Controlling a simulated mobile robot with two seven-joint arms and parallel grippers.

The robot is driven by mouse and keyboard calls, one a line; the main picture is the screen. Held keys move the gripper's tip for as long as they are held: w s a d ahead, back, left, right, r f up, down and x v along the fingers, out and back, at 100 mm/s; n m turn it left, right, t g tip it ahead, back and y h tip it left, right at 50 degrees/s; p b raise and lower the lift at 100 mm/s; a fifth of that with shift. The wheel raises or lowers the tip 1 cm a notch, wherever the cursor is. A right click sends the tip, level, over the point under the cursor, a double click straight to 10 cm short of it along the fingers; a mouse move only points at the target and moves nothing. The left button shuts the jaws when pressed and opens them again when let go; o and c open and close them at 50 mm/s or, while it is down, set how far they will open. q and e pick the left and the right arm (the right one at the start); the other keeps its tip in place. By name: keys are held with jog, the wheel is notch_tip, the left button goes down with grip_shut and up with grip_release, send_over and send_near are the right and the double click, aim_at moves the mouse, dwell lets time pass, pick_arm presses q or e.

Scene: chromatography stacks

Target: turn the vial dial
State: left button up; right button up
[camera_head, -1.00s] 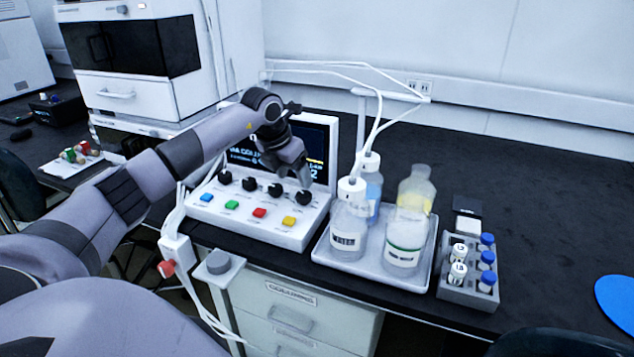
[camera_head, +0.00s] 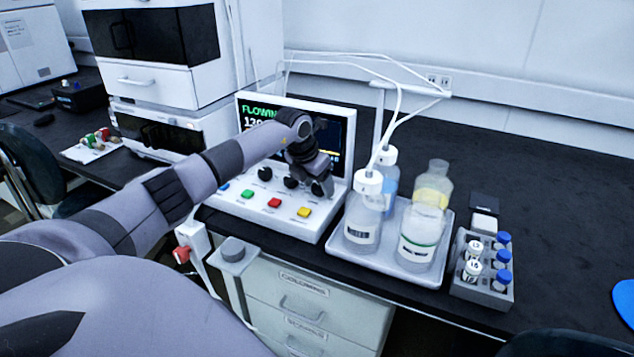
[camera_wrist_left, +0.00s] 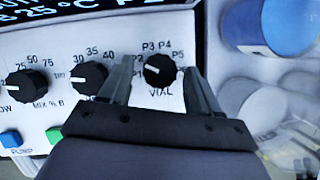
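The vial dial (camera_wrist_left: 160,70) is a black round knob above the label VIAL, ringed by P labels, at the right end of the control panel (camera_head: 262,215). Its pale pointer mark faces left, toward the lower P labels; I cannot tell exactly which. My left gripper (camera_head: 321,186) is over this dial in the head view and mostly hides it. In the wrist view the fingers of the left gripper (camera_wrist_left: 158,80) stand on either side of the dial, with a visible gap on both sides. My right gripper is not in view.
Other black knobs (camera_wrist_left: 88,78) sit left of the dial, with coloured buttons (camera_head: 275,203) in front. A tray (camera_head: 345,250) of bottles stands close on the right, then a vial rack (camera_head: 470,290). White tubes run above. The bench farther right is mostly clear.

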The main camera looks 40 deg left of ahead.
pick_arm(q)
jog(key=c, duration=0.8)
jog(key=shift+r+n+p, duration=0.15)
jog(key=shift+n+p, duration=0.3)
jog(key=shift+n, duration=0.05)
jog(key=shift+d+n+y+p, duration=0.1)
jog(key=shift+n+y+p, duration=0.3)
jog(key=shift+n+y, duration=0.15)
jog(key=shift+n+y+p, duration=0.25)
jog(key=shift+n+p, duration=0.05)
jog(key=shift+n, duration=0.55)
jog(key=shift+w+d+n+g+y, duration=0.1)
jog(key=shift+n+g+y, duration=0.2)
jog(key=shift+n, duration=0.7)
jog(key=shift+w+d+n+g+y, duration=0.1)
jog(key=shift+n+g+y, duration=0.15)
jog(key=shift+n, duration=0.75)
jog(key=shift+a, duration=0.1)
